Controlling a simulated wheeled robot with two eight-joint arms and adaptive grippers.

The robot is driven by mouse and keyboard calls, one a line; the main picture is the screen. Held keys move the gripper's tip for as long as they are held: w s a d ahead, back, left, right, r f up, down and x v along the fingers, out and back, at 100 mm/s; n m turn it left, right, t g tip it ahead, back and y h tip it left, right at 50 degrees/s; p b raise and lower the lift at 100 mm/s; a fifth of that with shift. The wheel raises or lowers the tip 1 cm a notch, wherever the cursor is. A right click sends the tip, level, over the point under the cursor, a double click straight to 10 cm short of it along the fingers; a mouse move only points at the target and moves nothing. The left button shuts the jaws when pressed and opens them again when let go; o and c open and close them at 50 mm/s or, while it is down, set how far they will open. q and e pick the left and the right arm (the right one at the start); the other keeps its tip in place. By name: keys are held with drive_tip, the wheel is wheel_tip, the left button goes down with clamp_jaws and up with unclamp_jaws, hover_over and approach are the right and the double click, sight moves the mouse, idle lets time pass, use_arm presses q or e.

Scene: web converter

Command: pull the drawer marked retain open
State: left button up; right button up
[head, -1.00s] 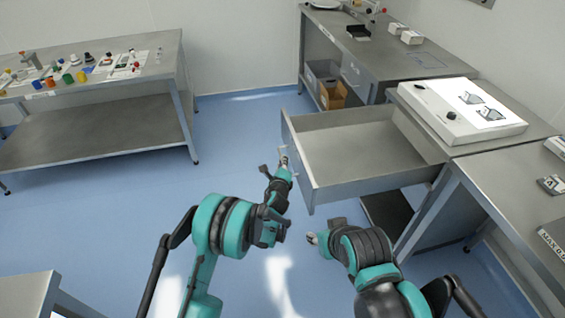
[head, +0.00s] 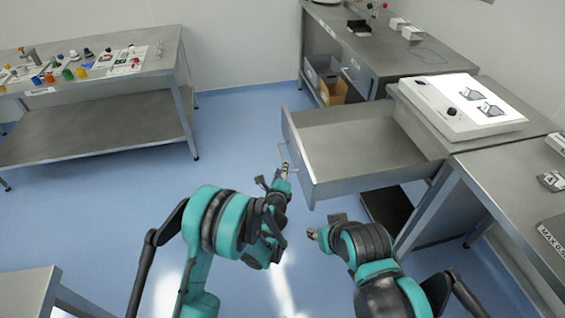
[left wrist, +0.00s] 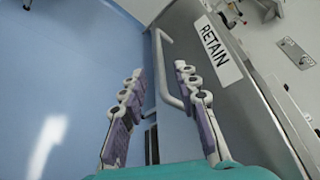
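The drawer (head: 345,150) is pulled well out from under the worktop, and its empty grey interior shows in the head view. Its front carries a white RETAIN label (left wrist: 213,42) in the left wrist view. The bar handle (left wrist: 162,70) stands out from that front. My left gripper (left wrist: 159,74) is open, its two fingers apart at either side of the handle, with the bar closer to the right-hand finger. In the head view my left gripper (head: 278,176) is at the outer face of the drawer. My right gripper (head: 318,232) is below the drawer's near corner; its finger opening is unclear.
A white device (head: 455,108) sits on the worktop above the drawer. A bench (head: 95,125) with small colourful items stands at the left. Another table corner (head: 28,290) is at the lower left. Blue floor between them is clear.

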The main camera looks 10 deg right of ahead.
use_arm(q)
drive_tip(key=shift+v, duration=1.7)
drive_tip(key=s+a+r+n+g+y, duration=0.2)
drive_tip(key=s+a+r+n+y, duration=0.15)
drive_tip(key=a+r+n, duration=0.55)
drive_tip(key=s+a+r+n+g+y, duration=0.2)
drive_tip(key=s+a+r+n, duration=0.3)
drive_tip(key=a, duration=0.7)
drive_tip(key=s+a+n+g, duration=0.1)
drive_tip(key=s+a+n, duration=0.2)
drive_tip(key=s, duration=0.4)
drive_tip(key=s+a+n+g, duration=0.1)
drive_tip(key=s+a+n, duration=0.2)
drive_tip(key=s+n, duration=0.3)
drive_tip(key=s+a+f+n+g, duration=0.1)
drive_tip(key=s+a+n+g, duration=0.1)
drive_tip(key=s, duration=0.7)
drive_tip(key=a+n+h, duration=0.1)
drive_tip(key=n, duration=0.1)
drive_tip(key=shift+a+n, duration=0.15)
drive_tip(key=shift+n, duration=0.25)
drive_tip(key=shift+w+f, duration=0.1)
